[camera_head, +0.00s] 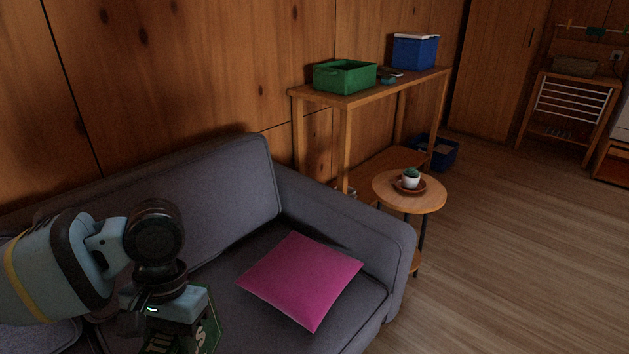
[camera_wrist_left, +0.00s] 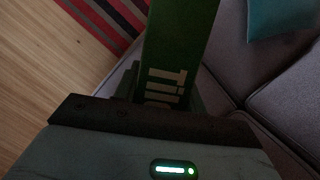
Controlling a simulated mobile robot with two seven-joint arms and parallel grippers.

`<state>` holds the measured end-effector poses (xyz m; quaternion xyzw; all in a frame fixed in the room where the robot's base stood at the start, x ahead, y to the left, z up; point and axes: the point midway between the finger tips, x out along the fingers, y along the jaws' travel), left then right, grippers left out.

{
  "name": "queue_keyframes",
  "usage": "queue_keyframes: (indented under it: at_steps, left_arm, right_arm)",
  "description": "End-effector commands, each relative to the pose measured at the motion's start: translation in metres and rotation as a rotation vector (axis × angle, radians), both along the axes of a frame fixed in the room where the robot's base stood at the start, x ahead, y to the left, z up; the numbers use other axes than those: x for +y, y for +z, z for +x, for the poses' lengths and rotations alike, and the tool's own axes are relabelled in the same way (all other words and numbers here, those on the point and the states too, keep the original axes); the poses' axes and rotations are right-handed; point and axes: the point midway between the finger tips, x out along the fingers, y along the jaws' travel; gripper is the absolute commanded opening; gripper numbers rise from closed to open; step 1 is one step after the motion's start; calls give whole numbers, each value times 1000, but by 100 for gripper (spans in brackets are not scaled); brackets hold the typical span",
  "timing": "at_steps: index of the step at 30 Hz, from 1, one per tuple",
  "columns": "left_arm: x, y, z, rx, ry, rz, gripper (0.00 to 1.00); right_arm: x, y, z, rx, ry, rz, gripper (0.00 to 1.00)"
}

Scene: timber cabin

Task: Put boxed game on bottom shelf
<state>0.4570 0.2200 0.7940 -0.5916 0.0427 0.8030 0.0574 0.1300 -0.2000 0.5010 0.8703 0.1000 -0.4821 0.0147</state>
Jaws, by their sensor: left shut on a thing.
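The boxed game is a green box with white lettering (camera_head: 208,334), low in the head view in front of the sofa seat. It also shows in the left wrist view (camera_wrist_left: 180,45), reaching up from the gripper. My left gripper (camera_head: 178,328) is shut on it; its body hides part of the box in the head view. The wooden shelf unit (camera_head: 345,102) stands against the wall beyond the sofa. Its bottom shelf (camera_head: 385,161) is low and partly hidden by the sofa arm and the round table. My right gripper is not in view.
A grey sofa (camera_head: 205,231) with a pink cushion (camera_head: 300,278) lies between my left arm and the shelf. A round side table (camera_head: 425,201) holds a potted cactus (camera_head: 411,178). A green bin (camera_head: 344,77) and blue bin (camera_head: 415,53) stand on top. Floor at right is clear.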

Motion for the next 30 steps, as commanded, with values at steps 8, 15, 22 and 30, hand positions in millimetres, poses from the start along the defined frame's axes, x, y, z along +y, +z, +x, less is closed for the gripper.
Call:
queue_keyframes:
  at_steps: [8, 15, 22, 30]
  left_arm:
    - [-5, 37, -4, -2, 147, -1, 8]
    - [-5, 53, -18, -5, 146, 0, 8]
    - [-5, 82, -37, -10, 145, 0, 8]
    - [-5, 133, -56, -19, 145, -1, 8]
  right_arm:
    - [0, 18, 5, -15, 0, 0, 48]
    - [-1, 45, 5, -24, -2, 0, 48]
    - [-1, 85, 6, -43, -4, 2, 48]
    - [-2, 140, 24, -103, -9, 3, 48]
